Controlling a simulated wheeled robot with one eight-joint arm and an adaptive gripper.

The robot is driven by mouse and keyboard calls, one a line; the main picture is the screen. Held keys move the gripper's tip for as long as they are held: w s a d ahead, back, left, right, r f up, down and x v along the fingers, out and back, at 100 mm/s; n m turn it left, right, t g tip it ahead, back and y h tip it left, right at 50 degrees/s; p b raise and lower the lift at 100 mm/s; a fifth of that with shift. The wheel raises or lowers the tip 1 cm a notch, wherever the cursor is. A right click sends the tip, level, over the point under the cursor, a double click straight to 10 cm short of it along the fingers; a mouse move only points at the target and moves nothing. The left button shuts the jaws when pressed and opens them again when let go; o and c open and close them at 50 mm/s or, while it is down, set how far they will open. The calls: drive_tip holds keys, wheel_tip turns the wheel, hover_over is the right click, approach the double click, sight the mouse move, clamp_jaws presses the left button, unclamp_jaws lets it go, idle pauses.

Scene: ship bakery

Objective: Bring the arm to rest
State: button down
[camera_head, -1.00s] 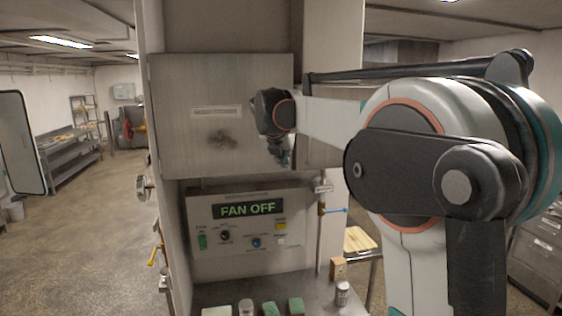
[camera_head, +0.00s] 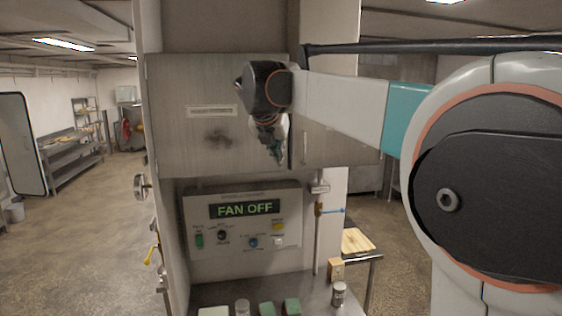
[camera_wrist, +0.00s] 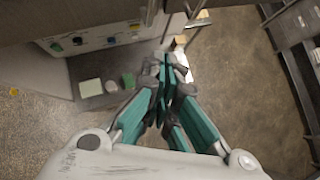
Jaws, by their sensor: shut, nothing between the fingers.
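My arm reaches in from the right in the head view and ends at my gripper (camera_head: 278,153), which hangs pointing down in front of the upper metal cabinet panel (camera_head: 170,100). In the wrist view my gripper (camera_wrist: 166,75) has its teal fingers drawn together, shut with nothing between them. The control panel (camera_head: 205,260) reads "FAN OFF" and sits below and to the left of my gripper. I cannot tell how far the gripper is from the cabinet front.
A wooden board (camera_head: 356,240) lies on a table to the right. Open floor (camera_head: 85,235) lies to the left, with racks (camera_head: 70,152) along the far wall.

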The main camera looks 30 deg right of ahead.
drive_tip(key=s+a+r, duration=0.1)
drive_tip(key=s+r, duration=0.2)
drive_tip(key=s+a+f+m+y+b, duration=0.2)
drive_tip(key=s+a+f+m+b, duration=0.3)
drive_tip(key=f, duration=1.5)
drive_tip(key=s+a+f+m+y+b, duration=0.2)
drive_tip(key=s+a+f+m+b, duration=0.4)
drive_tip(key=s+f+m+b, duration=0.7)
drive_tip(key=s+a+f+m+y+b, duration=0.2)
drive_tip(key=s+a+f+m+b, duration=0.3)
drive_tip(key=f, duration=2.3)
drive_tip(key=s+m+b, duration=0.4)
drive_tip(key=s+b, duration=0.4)
drive_tip(key=b, duration=0.2)
drive_tip(key=shift+s+a+f+t, duration=0.2)
drive_tip(key=shift+a+f+t, duration=0.1)
drive_tip(key=shift+a+f, duration=0.1)
